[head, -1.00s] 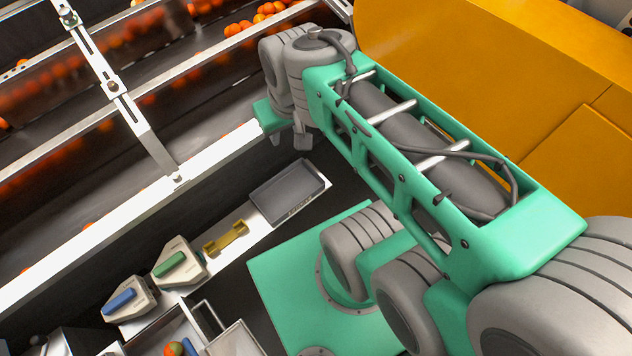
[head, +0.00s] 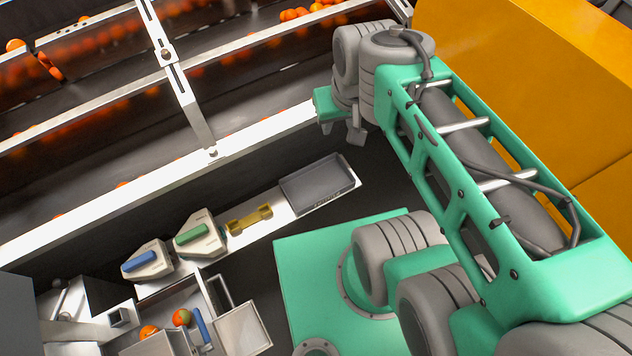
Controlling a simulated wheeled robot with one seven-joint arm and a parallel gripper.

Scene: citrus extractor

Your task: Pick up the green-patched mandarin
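The green-patched mandarin (head: 182,317) is orange with a green area. It sits in a small metal tray at the lower left of the head view, beside a blue-handled item. A plain orange mandarin (head: 149,332) lies to its left, partly cut off by the tray's parts. My gripper (head: 356,134) hangs at the end of my arm near the white conveyor rail, far up and right of the mandarin.
A white shelf carries a grey tray (head: 318,184), a yellow piece (head: 250,219), a green-handled tool (head: 200,235) and a blue-handled tool (head: 147,262). The conveyor rail (head: 160,184) runs behind, with oranges beyond. An orange-yellow housing (head: 520,80) stands at the right.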

